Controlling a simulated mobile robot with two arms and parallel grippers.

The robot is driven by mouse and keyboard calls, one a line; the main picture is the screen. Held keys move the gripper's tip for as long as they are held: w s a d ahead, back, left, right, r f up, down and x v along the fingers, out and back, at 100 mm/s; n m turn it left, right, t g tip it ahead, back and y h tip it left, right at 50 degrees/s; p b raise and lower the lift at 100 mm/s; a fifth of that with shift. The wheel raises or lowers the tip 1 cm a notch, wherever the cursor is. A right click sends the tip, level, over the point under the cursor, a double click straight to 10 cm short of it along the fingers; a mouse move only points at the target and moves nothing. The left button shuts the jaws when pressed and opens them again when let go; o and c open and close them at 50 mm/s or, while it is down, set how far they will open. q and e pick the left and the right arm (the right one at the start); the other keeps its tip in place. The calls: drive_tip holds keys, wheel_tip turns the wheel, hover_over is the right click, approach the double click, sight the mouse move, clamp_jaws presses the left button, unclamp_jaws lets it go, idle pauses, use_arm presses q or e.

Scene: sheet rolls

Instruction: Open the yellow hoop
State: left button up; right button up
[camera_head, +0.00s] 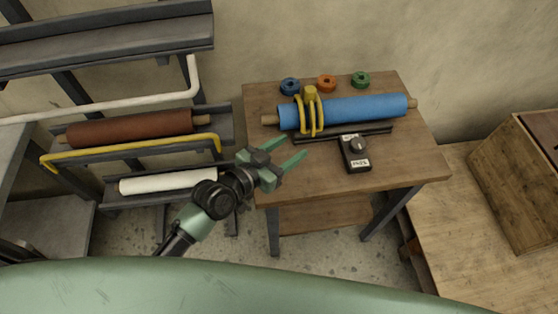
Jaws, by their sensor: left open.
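A yellow hoop (130,151) on the rack at the left is a bent bar that runs across the front, just below the brown roll (130,127). Both of its ends bend down toward the rack. My left gripper (294,150) is open and empty, to the right of this hoop and apart from it. Its fingers point up and right, over the front left part of the wooden table (300,185) in the picture. My right gripper is not in view.
On the table lie a blue roll (350,110) with a yellow clamp (310,112) around it, a black control box (354,153) and small blue, orange and green rings (360,78). The rack holds a white roll (165,181) and a white bar (110,103). A wooden crate (515,185) stands right.

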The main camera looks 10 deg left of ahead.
use_arm(q)
drive_tip(key=shift+s+a+f, duration=0.15)
drive_tip(key=shift+s+f, duration=0.05)
drive_tip(key=shift+s, duration=0.55)
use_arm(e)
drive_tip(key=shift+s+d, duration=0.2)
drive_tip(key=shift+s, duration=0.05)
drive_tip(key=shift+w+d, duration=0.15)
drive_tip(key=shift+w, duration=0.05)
